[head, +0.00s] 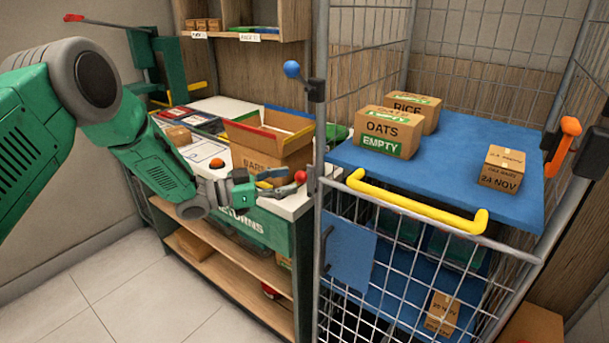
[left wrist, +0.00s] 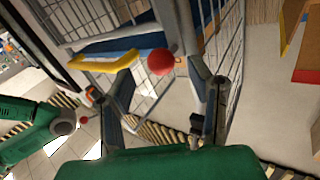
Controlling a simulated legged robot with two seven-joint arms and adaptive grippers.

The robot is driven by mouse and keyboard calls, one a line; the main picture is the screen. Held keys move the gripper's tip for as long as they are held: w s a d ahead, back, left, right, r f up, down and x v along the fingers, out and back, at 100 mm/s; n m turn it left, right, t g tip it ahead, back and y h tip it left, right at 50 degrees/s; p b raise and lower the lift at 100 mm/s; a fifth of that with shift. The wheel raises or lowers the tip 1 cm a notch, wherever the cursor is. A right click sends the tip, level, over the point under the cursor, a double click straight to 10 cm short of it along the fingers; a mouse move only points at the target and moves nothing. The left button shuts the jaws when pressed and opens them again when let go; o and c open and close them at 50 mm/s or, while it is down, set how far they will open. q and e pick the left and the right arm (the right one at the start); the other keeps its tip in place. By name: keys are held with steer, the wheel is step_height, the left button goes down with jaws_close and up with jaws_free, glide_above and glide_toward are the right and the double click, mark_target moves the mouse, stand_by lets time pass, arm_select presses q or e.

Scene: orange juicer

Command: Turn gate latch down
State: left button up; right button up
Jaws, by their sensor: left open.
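A red ball knob (head: 300,176) sits at the front left post of the wire cage, low beside the gate; I take it to be the gate latch's knob. A yellow bar (head: 415,203) runs along the top of the gate (head: 347,250). My left gripper (head: 283,179) comes in from the left with its fingers open close to the red knob. In the left wrist view the red knob (left wrist: 160,62) shows ahead between the spread fingers (left wrist: 153,90); contact cannot be told. The latch's arm is mostly hidden. My right gripper is not seen.
A blue ball knob (head: 291,69) sits higher on the same post, and an orange handle (head: 568,128) on the right post. Boxes stand on the blue shelf (head: 460,110). An open carton (head: 268,145) stands on the counter behind my left gripper.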

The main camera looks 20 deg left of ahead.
mark_target(302, 177)
arm_select(q)
steer(key=x, duration=0.3)
steer(key=shift+w, duration=0.3)
steer(key=shift+w+d, duration=0.15)
steer(key=shift+d, duration=0.4)
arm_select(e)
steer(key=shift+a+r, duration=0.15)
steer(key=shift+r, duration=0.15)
arm_select(q)
jaws_close()
